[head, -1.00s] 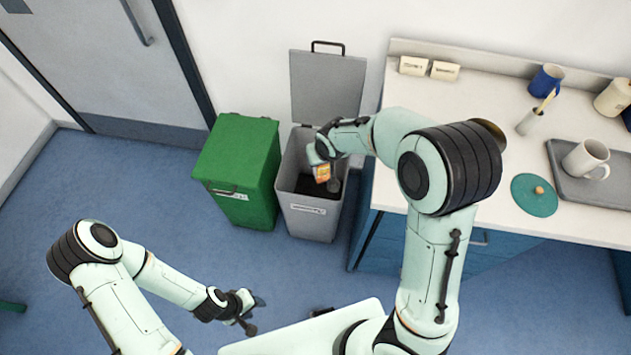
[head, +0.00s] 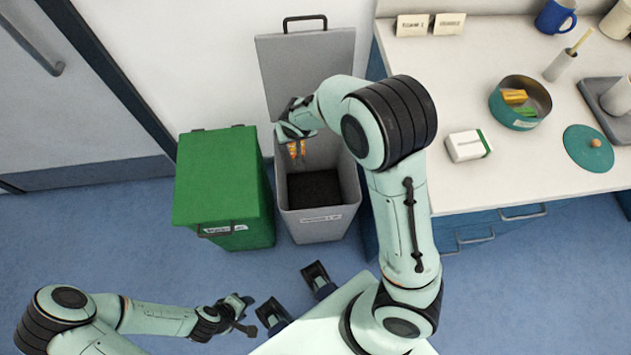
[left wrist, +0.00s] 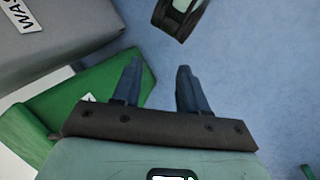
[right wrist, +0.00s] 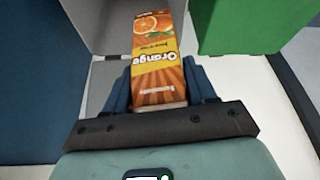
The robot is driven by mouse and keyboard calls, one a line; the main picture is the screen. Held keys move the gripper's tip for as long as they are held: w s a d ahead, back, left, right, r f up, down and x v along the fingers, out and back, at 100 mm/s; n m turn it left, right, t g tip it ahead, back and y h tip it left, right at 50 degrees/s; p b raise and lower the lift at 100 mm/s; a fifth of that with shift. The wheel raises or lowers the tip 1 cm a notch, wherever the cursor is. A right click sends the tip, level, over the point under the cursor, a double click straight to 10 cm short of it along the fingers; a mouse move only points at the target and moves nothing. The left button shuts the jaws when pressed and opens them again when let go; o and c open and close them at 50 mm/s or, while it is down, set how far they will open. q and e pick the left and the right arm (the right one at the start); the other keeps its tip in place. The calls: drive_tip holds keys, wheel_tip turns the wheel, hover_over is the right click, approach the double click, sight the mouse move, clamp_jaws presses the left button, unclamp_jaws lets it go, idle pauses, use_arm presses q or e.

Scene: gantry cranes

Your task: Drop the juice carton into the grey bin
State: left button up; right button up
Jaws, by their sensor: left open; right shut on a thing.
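The grey bin (head: 318,222) stands on the floor with its lid (head: 308,75) raised, its opening and dark bottom showing. My right gripper (head: 296,140) is over the rear left of the bin opening in the head view. It is shut on the orange juice carton (head: 296,150). In the right wrist view the carton (right wrist: 158,60) sits between both fingers (right wrist: 158,88), its orange label facing the camera. My left gripper (head: 248,315) is open and empty, low at the front left; its spread fingers (left wrist: 158,80) show in the left wrist view.
A closed green bin (head: 222,185) stands close against the left of the grey bin. At right, a white counter (head: 470,90) holds a teal pot (head: 520,105), its lid (head: 588,148), a small white box (head: 467,145) and mugs.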

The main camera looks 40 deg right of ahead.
use_arm(q)
drive_tip(key=w+a+f+t+b, duration=0.1)
drive_tip(key=w+a+f+b, duration=0.1)
drive_tip(key=w+f+b, duration=0.2)
drive_tip(key=w+a+f+t+y+b, duration=0.1)
drive_tip(key=w+f+b, duration=0.3)
drive_tip(key=f+b, duration=0.6)
wheel_tip(320, 180, down, 3)
drive_tip(key=shift+a+f+n+t, duration=0.1)
drive_tip(key=shift+a+n+t, duration=0.25)
drive_tip(key=shift+a, duration=0.4)
use_arm(e)
drive_tip(key=d+f+m, duration=0.1)
drive_tip(key=d+f, duration=0.2)
drive_tip(key=f, duration=0.3)
drive_tip(key=d+f+m+h, duration=0.1)
drive_tip(key=d+f+m, duration=0.1)
drive_tip(key=f, duration=0.5)
drive_tip(key=d+f+m+g, duration=0.1)
drive_tip(key=d+f, duration=0.3)
drive_tip(key=f, duration=0.2)
drive_tip(key=shift+w+f+h, duration=0.2)
drive_tip(key=shift+w+h, duration=0.05)
drive_tip(key=shift+h, duration=0.05)
drive_tip(key=o, duration=1.3)
drive_tip(key=shift+c, duration=0.2)
